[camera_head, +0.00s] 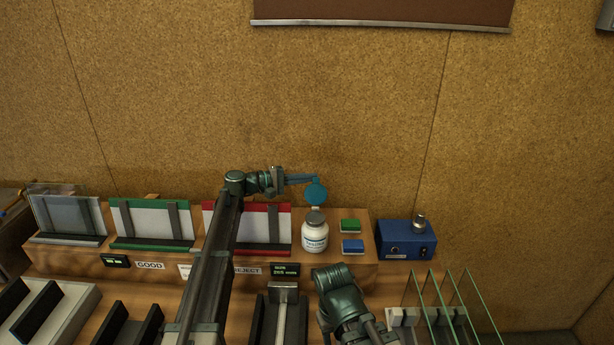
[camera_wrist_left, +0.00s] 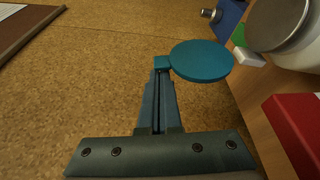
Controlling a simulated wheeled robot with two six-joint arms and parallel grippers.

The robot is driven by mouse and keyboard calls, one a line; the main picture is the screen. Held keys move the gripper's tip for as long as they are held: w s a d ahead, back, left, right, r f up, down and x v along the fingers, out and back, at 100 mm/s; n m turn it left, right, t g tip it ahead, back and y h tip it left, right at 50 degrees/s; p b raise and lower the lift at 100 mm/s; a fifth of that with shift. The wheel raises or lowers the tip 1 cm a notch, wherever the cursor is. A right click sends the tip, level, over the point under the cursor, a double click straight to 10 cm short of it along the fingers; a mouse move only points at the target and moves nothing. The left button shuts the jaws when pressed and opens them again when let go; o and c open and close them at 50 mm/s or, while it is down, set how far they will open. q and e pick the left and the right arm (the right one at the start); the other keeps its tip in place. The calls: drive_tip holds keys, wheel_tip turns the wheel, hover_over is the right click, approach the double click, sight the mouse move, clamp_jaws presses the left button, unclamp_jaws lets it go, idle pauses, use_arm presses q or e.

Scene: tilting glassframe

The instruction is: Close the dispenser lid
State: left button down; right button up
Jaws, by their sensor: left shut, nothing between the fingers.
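The dispenser is a white bottle (camera_head: 315,236) with a grey top, standing upright on the wooden shelf. Its round teal lid (camera_head: 316,191) stands raised above and behind the bottle top. My left gripper (camera_head: 315,179) is shut and empty, with its fingertips at the lid's upper left edge. In the left wrist view the shut fingers (camera_wrist_left: 161,64) end beside the lid (camera_wrist_left: 202,61); I cannot tell whether they touch it. The bottle's grey top (camera_wrist_left: 277,22) shows at the upper right there. Part of my right arm shows at the bottom of the head view, but its fingers do not.
Green (camera_head: 350,225) and blue (camera_head: 352,246) blocks lie right of the bottle, then a blue box (camera_head: 406,240) with a knob. A red-edged rack (camera_head: 282,226) stands close on the left. Glass panes (camera_head: 447,300) stand upright at front right. The wall is behind.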

use_arm(q)
drive_tip(key=shift+s, duration=0.1)
idle(0.3)
